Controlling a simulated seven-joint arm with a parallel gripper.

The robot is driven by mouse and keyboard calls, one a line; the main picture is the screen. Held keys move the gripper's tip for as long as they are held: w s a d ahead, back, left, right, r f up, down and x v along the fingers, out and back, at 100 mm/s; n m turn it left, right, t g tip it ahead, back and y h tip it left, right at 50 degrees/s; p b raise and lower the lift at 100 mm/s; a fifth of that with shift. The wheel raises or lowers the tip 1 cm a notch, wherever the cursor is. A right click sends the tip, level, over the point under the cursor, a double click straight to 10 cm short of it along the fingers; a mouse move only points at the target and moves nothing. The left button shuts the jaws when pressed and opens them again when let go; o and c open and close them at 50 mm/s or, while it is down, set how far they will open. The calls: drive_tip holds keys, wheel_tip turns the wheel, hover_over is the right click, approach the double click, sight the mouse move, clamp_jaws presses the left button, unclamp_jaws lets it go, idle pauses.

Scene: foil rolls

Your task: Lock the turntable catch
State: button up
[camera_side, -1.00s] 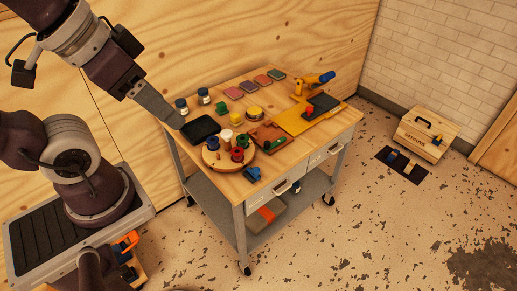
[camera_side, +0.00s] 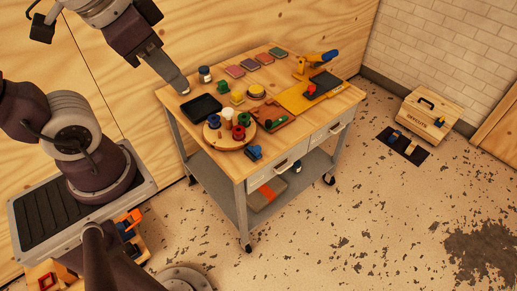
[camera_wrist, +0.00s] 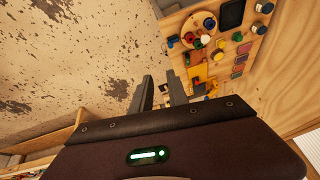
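The turntable (camera_side: 230,135) is a round wooden disc on the bench, with red, green, blue and white pieces on it. It also shows at the top of the wrist view (camera_wrist: 184,20). A small blue piece (camera_side: 254,153) sits at its front right edge; I cannot tell whether it is the catch or how it is set. My gripper (camera_side: 182,88) is above the bench's back left corner, apart from the turntable. In the wrist view its two fingers (camera_wrist: 159,76) stand apart with nothing between them. It partly blocks the bench behind it.
A black tray (camera_side: 201,107) lies behind the turntable. A jar (camera_side: 205,74), a green piece (camera_side: 223,87) and a yellow block (camera_side: 237,97) stand near. A yellow fixture (camera_side: 299,97) with a blue-handled clamp (camera_side: 328,56) is at the right. Coloured pads line the back.

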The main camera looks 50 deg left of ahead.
drive_tip(key=w+m, duration=0.1)
drive_tip(key=w, duration=0.1)
drive_tip(key=w+f+m+g, duration=0.1)
drive_tip(key=w, duration=0.1)
drive_tip(key=w+f+m+y, duration=0.1)
drive_tip(key=w+m, duration=0.1)
drive_tip(key=w, duration=0.1)
drive_tip(key=shift+a+g, duration=0.25)
drive_tip(key=shift+g, duration=0.05)
clamp_jaws()
drive_tip(key=w+d+f+m+g, duration=0.1)
drive_tip(key=w+f+m, duration=0.3)
drive_tip(key=f, duration=0.4)
drive_tip(key=w+d+f+m+g+y, duration=0.1)
drive_tip(key=w+d+f+m, duration=0.1)
drive_tip(key=w+f+m, duration=0.3)
drive_tip(key=w+d+f+m+y, duration=0.1)
drive_tip(key=w+f+m, duration=0.4)
drive_tip(key=f, duration=0.7)
drive_tip(key=shift+d+f+g, duration=0.35)
drive_tip(key=shift+f+g, duration=0.05)
drive_tip(key=w+a+f, duration=0.1)
drive_tip(key=a+f, duration=0.6)
drive_tip(key=f, duration=0.3)
